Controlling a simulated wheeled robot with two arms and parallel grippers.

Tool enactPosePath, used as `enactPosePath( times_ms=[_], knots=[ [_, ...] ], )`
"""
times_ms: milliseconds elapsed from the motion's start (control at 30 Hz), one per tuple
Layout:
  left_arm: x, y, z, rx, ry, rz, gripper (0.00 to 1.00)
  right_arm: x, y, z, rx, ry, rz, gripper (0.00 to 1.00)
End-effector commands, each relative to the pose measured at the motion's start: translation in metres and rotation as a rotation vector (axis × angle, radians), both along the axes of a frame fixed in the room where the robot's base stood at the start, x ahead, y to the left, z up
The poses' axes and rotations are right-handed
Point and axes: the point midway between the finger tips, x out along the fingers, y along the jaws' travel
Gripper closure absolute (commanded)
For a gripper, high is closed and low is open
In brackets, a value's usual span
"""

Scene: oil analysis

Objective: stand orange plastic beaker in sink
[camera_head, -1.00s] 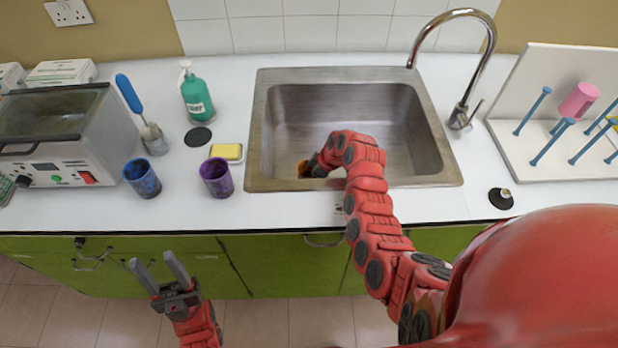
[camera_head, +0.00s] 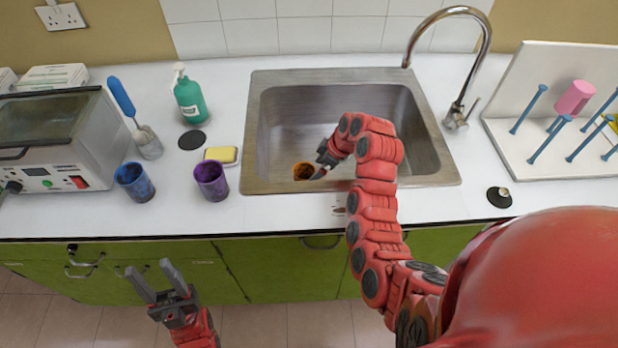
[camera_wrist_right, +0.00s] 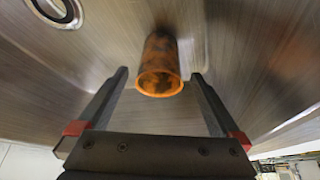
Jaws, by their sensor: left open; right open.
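The orange plastic beaker (camera_head: 303,171), with dark stains, stands in the sink (camera_head: 258,150) near its front left corner. In the right wrist view the beaker (camera_wrist_right: 160,66) shows with its open rim toward the camera, beyond the fingertips and apart from them. My right gripper (camera_head: 322,163) is inside the sink just right of the beaker; in the right wrist view it (camera_wrist_right: 160,78) is open and empty. My left gripper (camera_head: 155,282) is open and empty in front of the green cabinets, below the counter.
A blue beaker (camera_head: 135,183) and a purple beaker (camera_head: 211,181) stand left of the sink, near a yellow sponge (camera_head: 221,154) and a green bottle (camera_head: 190,98). The faucet (camera_head: 458,110) and drying rack (camera_head: 540,155) are at right.

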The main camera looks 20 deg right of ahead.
Motion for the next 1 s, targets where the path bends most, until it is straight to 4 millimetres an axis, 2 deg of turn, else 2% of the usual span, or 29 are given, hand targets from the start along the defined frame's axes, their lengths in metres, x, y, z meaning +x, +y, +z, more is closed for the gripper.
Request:
enactPosePath(
  times_ms=[33,100,200,400,900,1000],
  knots=[
    [0.000,0.000,-0.003,0.000,0.000,0.000,0.50,-0.002,-0.004,0.009,-0.002,-0.007,-0.001,0.00],
    [0.000,0.000,0.019,0.000,0.000,0.000,0.50,-0.006,-0.007,0.027,0.001,0.001,0.000,0.00],
    [0.000,0.000,0.030,0.000,-0.001,0.000,0.50,-0.009,-0.010,0.033,0.001,0.002,0.000,0.00],
    [0.000,0.000,0.036,0.000,0.000,0.000,0.50,-0.012,-0.013,0.036,0.000,0.002,0.001,0.00],
    [0.000,0.000,0.035,0.000,0.000,0.000,0.50,-0.011,-0.013,0.035,0.000,0.000,0.001,0.00],
    [0.000,0.000,0.041,0.000,0.000,0.000,0.50,-0.011,-0.013,0.041,0.000,0.000,0.001,0.00]
  ],
)
